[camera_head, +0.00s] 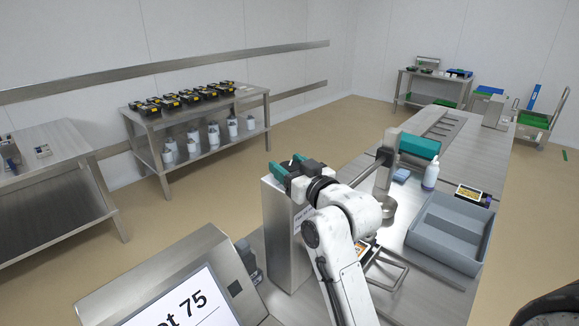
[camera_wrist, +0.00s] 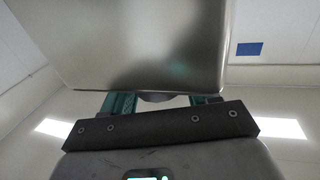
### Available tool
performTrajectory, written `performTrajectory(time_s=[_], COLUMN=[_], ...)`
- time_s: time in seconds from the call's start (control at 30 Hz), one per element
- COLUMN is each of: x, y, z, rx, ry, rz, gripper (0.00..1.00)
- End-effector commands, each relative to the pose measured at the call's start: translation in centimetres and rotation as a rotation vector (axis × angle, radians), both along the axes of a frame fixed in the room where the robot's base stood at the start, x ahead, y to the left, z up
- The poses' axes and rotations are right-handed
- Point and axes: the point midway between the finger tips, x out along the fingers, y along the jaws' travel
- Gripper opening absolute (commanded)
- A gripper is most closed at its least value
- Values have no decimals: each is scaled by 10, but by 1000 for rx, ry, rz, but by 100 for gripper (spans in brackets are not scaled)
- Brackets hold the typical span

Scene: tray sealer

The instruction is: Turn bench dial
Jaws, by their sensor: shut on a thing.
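My gripper (camera_head: 289,167) has teal fingers and reaches over the top of an upright steel box (camera_head: 283,235) on the bench. It also shows in the wrist view (camera_wrist: 162,100), with one teal finger on each side of a dark rounded piece. This piece, which looks like the dial (camera_wrist: 165,97), sits against the steel box face (camera_wrist: 150,45) and is mostly hidden by the gripper. The fingers are shut on it. The dial's marks and angle cannot be seen.
A display screen (camera_head: 178,303) reading "75" stands at lower left, close to my arm. A grey divided tray (camera_head: 450,233), a white bottle (camera_head: 431,176) and a steel post with a teal block (camera_head: 419,146) are on the right. Side tables stand along the left wall.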

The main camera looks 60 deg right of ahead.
Motion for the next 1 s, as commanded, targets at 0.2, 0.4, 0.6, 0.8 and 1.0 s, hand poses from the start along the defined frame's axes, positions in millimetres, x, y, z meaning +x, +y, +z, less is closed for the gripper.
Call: performTrajectory(time_s=[0.2, 0.4, 0.6, 0.8, 1.0], x=[0, -1, -1, -1, -1], y=[0, 0, -1, -2, -2], z=[0, 0, -1, -2, -2], rx=[0, -2, -1, -3, -6], ry=[0, -1, -3, -3, -2], rz=[2, 30, 112, 240, 398], gripper=[28, 28, 28, 28, 28])
